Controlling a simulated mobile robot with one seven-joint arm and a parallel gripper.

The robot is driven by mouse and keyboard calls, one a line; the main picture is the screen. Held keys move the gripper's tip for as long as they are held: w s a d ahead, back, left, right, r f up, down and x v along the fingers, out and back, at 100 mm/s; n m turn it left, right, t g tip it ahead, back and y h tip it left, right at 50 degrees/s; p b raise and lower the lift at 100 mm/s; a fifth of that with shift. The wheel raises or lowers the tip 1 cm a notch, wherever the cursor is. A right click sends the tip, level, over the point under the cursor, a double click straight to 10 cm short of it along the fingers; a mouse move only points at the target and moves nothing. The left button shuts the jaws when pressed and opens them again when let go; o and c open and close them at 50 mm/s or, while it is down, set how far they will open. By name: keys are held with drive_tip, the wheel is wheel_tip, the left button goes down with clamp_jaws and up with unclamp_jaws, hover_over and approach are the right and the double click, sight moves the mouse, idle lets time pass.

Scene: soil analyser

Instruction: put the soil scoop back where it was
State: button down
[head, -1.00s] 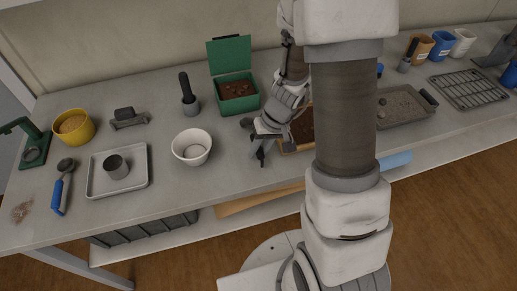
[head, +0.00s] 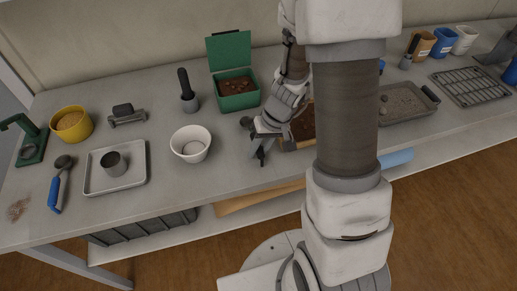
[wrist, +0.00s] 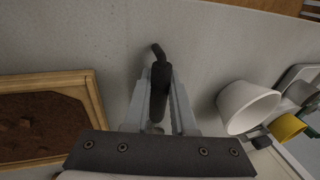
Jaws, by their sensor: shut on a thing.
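My gripper (wrist: 158,100) is shut on a slim black handle (wrist: 159,92) with a bent end, which I take to be the soil scoop. The handle lies between the two grey fingers in the wrist view; the rest of the tool is hidden. In the head view my gripper (head: 259,142) is low over the table, between the white bowl and the wooden-framed soil tray. The tool is hard to make out there. I cannot tell whether it touches the table.
The white bowl (head: 191,145) stands left of my gripper. The soil tray (wrist: 40,118) is on its other side. The green open box (head: 237,86) with soil is behind. A metal tray (head: 103,178) and a blue-handled tool (head: 56,191) lie further left. Bare tabletop lies in front.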

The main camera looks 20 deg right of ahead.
drive_tip(key=shift+f, duration=0.15)
drive_tip(key=c, duration=0.7)
unclamp_jaws()
drive_tip(key=shift+s, duration=0.1)
drive_tip(key=shift+o, duration=0.2)
drive_tip(key=shift+s+d+f, duration=0.1)
drive_tip(key=shift+f, duration=0.05)
drive_tip(key=p+v, duration=0.4)
drive_tip(key=v, duration=1.4)
drive_tip(key=s+a+r+t+h, duration=0.3)
drive_tip(key=s+a+r+t, duration=0.1)
drive_tip(key=s+r, duration=0.7)
wheel_tip(320, 180, up, 2)
drive_tip(key=shift+s+a+r, duration=0.1)
drive_tip(key=shift+s+a, duration=0.1)
drive_tip(key=shift+a, duration=0.4)
